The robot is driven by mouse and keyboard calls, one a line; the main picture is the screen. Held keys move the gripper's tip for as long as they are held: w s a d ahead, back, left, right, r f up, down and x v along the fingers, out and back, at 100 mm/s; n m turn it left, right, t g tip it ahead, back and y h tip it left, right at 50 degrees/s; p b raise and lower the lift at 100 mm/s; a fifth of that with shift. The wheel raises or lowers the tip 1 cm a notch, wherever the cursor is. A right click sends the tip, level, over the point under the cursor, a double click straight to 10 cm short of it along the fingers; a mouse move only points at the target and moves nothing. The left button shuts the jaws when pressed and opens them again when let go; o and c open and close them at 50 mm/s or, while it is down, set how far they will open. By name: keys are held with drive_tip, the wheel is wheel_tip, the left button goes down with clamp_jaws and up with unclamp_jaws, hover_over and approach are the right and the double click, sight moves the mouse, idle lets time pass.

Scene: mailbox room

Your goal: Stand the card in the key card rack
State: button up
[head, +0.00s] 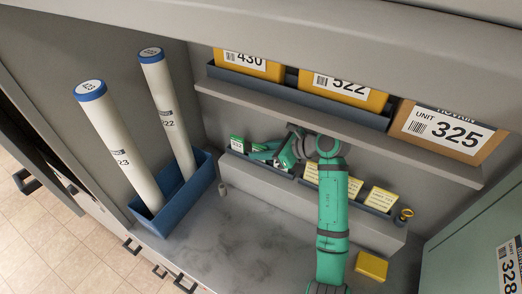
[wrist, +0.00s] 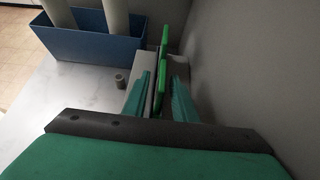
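My gripper (head: 268,153) is low over the rack's left part. In the wrist view its two fingers (wrist: 160,95) are apart, with a green card (wrist: 158,76) seen edge-on in the gap and a further green card (wrist: 164,38) beyond. I see no finger touching them.
A blue bin (head: 195,197) with two white tubes stands at left. A small grey cylinder (head: 222,189) and a yellow box (head: 371,266) are on the counter. The shelf (head: 340,132) with boxes hangs close above my gripper. The counter's middle (head: 235,235) is clear.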

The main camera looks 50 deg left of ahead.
drive_tip(key=shift+r, duration=0.1)
drive_tip(key=shift+r, duration=0.2)
drive_tip(key=v, duration=0.8)
drive_tip(key=shift+s+a+r, duration=0.1)
drive_tip(key=shift+a+r, duration=0.1)
